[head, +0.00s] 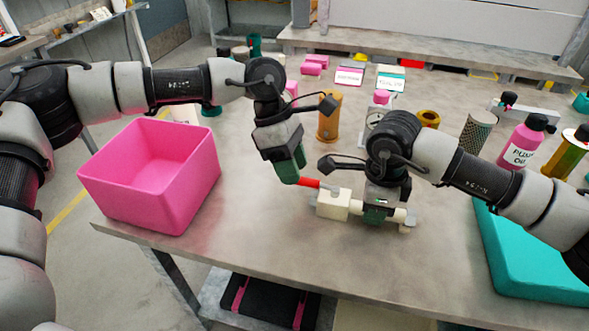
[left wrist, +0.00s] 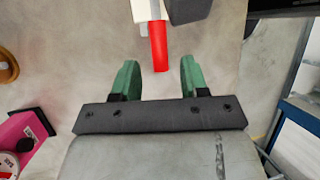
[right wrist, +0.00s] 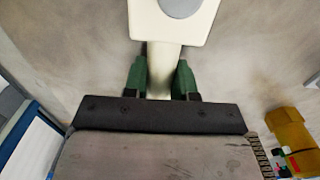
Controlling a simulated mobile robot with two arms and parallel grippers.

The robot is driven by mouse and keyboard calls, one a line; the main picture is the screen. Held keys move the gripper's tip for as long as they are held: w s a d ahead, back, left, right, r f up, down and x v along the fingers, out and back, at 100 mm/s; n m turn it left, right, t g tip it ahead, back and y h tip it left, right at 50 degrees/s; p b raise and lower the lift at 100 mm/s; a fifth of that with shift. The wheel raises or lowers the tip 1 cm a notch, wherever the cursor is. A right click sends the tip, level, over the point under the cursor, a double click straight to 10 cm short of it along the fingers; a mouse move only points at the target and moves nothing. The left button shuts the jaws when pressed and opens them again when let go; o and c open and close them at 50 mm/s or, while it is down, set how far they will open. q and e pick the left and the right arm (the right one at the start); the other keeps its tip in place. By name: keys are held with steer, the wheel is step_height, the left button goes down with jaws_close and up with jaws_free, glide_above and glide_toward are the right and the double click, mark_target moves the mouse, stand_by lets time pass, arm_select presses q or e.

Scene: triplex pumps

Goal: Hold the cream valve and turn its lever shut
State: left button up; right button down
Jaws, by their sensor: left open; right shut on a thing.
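The cream valve (head: 333,204) lies on the table near its front edge, with a block-shaped body and a pipe to the right. Its red lever (head: 313,183) points left from the top of the body. My right gripper (head: 376,214) is shut on the valve's pipe; in the right wrist view the cream pipe (right wrist: 160,80) sits between the green fingers. My left gripper (head: 290,172) is open beside the lever's free end. In the left wrist view the red lever (left wrist: 158,46) points into the gap between the open green fingers (left wrist: 157,80), its tip just ahead of them.
A pink bin (head: 150,175) stands on the left of the table and a teal tray (head: 530,255) on the right. Bottles (head: 522,142), a yellow cylinder (head: 329,118) and small blocks stand behind. The table's front edge is close to the valve.

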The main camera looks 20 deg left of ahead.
arm_select(q)
steer(key=shift+s+d+f, duration=0.1)
steer(key=shift+d+f, duration=0.15)
steer(key=shift+f, duration=0.35)
jaws_close()
